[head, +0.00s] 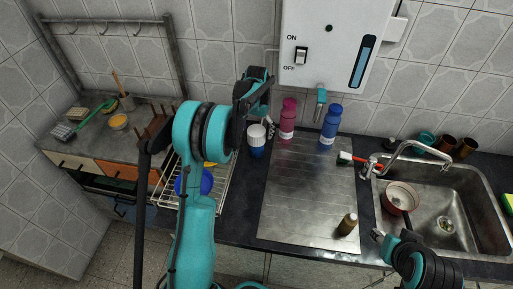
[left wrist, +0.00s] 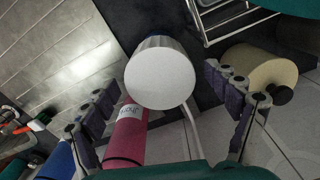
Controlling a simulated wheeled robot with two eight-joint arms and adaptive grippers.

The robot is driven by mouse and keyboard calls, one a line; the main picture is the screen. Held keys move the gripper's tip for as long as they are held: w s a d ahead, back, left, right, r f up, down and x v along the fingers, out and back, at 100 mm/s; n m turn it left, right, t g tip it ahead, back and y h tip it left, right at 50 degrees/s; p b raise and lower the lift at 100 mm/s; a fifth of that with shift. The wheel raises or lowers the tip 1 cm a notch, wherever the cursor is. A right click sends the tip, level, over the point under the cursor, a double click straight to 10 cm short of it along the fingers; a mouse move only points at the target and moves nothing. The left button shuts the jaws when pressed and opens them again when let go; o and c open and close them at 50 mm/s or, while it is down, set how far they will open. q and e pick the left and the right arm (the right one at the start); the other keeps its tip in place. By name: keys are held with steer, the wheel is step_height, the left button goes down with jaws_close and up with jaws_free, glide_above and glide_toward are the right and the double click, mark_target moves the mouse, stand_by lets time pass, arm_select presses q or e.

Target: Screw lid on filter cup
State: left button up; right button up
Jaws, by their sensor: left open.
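The filter cup (head: 257,152) stands on the dark counter left of the pink bottle, blue at its lower part. Its white lid (head: 257,130) sits on top; I cannot tell how tightly it is seated. In the left wrist view the flat white lid (left wrist: 160,82) hides most of the cup. My left gripper (head: 257,109) is open above the lid, and in the left wrist view its fingers are spread on either side of it, apart from it. My right gripper (head: 380,237) is at the lower right, near the sink's front; its jaw state is unclear.
A pink bottle (head: 287,120) and a blue bottle (head: 330,125) stand right of the cup. A wire rack (head: 222,190) is to its left. A small brown bottle (head: 347,224) stands on the steel drainboard (head: 300,195), which is otherwise mostly clear. The sink holds a red pot (head: 401,197).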

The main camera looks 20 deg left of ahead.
arm_select(q)
steer(key=shift+n, duration=0.3)
steer(key=n, duration=0.4)
steer(key=shift+n, duration=0.8)
steer(key=shift+n, duration=1)
steer(key=n, duration=0.3)
steer(key=shift+a+n, duration=0.1)
steer(key=shift+n, duration=0.3)
steer(key=shift+n, duration=0.7)
steer(key=n, duration=0.4)
